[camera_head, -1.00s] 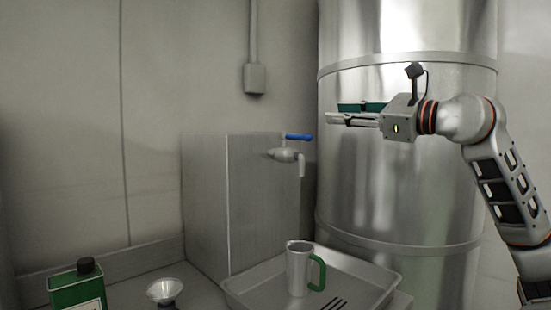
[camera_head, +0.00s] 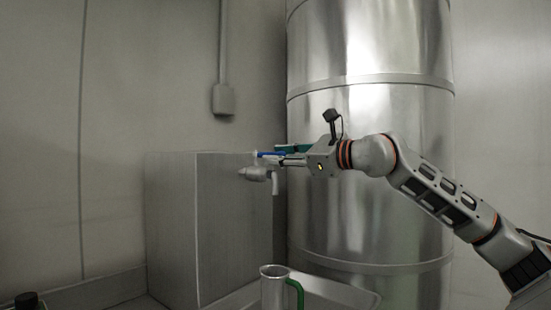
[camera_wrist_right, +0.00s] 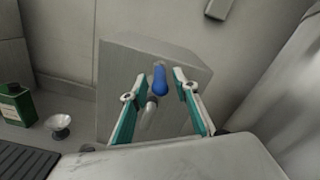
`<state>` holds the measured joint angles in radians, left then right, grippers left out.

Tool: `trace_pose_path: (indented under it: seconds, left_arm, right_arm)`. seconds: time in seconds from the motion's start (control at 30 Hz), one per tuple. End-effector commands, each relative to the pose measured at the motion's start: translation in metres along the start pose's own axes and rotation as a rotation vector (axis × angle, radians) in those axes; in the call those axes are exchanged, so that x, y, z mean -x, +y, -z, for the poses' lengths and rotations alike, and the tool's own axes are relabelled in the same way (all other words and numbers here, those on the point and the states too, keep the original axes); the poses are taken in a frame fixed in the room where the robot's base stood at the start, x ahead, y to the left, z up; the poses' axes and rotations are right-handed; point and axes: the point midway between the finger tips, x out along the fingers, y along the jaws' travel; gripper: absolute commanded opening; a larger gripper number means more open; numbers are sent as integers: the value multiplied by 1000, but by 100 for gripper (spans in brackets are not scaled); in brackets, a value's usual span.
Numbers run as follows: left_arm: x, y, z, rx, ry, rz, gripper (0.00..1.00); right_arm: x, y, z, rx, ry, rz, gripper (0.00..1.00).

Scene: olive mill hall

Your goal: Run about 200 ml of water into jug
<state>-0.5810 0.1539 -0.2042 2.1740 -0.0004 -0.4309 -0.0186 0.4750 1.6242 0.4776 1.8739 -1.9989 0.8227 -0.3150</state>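The metal jug (camera_head: 272,291) with a green handle (camera_head: 297,292) stands upright in the drip tray (camera_head: 340,290), below the tap's spout (camera_head: 275,184). The tap (camera_head: 254,174) sticks out of a grey metal box and has a blue lever (camera_head: 268,154). No water stream shows. My right gripper (camera_head: 277,151) is at the lever. In the right wrist view the gripper (camera_wrist_right: 160,84) is open, its teal-lined fingers on either side of the blue lever (camera_wrist_right: 159,80) with gaps between. The inside of the jug is too dim to tell a water level. My left gripper is out of view.
The grey box (camera_head: 215,225) stands behind the tap, with a large steel tank (camera_head: 370,160) to its right.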

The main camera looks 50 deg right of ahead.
Motion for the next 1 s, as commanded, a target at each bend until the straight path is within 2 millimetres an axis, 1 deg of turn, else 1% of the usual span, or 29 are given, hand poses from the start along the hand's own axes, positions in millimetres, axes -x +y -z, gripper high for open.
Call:
trace_pose_path:
  seconds: [0.1,0.43,0.53,0.57,0.73,0.9,1.0]
  left_arm:
    - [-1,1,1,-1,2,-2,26]
    - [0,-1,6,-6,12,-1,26]
    - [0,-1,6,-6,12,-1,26]
    - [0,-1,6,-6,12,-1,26]
    - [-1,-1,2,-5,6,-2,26]
    - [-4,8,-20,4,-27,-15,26]
    - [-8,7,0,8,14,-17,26]
  right_arm:
    - [-6,1,1,1,2,-1,29]
    - [-7,0,-1,0,-2,0,29]
    - [-7,0,-1,0,-2,0,3]
    - [-7,0,-1,0,-2,0,0]
    - [-7,1,0,0,-1,1,0]
    - [-12,6,6,7,33,34,0]
    - [-16,5,11,4,61,77,0]
